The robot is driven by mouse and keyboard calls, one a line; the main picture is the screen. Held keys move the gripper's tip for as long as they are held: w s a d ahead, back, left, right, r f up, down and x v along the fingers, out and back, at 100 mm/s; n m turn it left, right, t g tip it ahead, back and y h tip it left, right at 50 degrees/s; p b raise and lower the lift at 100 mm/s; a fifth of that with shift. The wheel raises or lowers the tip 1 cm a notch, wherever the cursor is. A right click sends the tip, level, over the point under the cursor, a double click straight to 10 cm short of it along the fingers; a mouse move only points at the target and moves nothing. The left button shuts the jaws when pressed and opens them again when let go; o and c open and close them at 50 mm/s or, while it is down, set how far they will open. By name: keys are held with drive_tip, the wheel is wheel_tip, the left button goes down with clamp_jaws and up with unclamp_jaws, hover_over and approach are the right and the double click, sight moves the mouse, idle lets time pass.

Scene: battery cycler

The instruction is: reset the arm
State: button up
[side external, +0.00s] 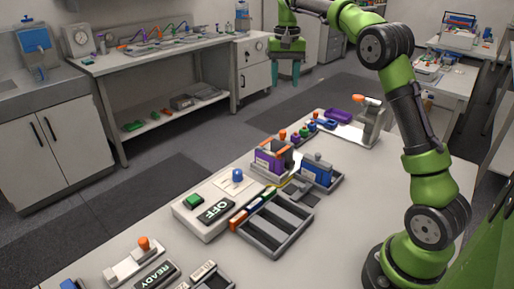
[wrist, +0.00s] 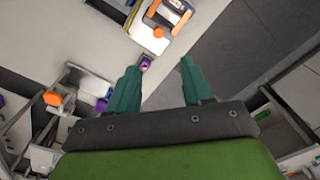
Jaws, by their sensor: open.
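My gripper (side external: 287,72) hangs in the air above and beyond the far edge of the white workbench, fingers pointing down. It is open and empty. In the wrist view its two teal fingers (wrist: 160,86) stand apart with nothing between them but the bench edge and floor behind. My green and black arm arches up from its base at the bench's right end. The cycler unit (side external: 205,210) with a green button and a display reading OFF sits on the bench.
A dark slotted tray (side external: 272,229), a purple battery holder (side external: 270,162) and a blue module (side external: 317,174) stand mid-bench. A READY unit (side external: 148,268) is at the near left. A clamp stand (side external: 370,122) rises at the far end. The air around my gripper is clear.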

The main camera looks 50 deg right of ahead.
drive_tip(key=shift+r, duration=0.3)
drive_tip(key=s+a+f+n+t+y, duration=0.1)
drive_tip(key=s+a+f+n+t, duration=0.1)
drive_tip(key=s+a, duration=0.8)
drive_tip(key=s+a+f+n+t+y, duration=0.1)
drive_tip(key=s+a+t, duration=0.4)
drive_tip(key=s+a, duration=0.5)
drive_tip(key=s+f+n, duration=0.1)
drive_tip(key=s+n, duration=0.1)
drive_tip(key=s, duration=0.1)
drive_tip(key=shift+a, duration=0.15)
drive_tip(key=shift+o, duration=0.5)
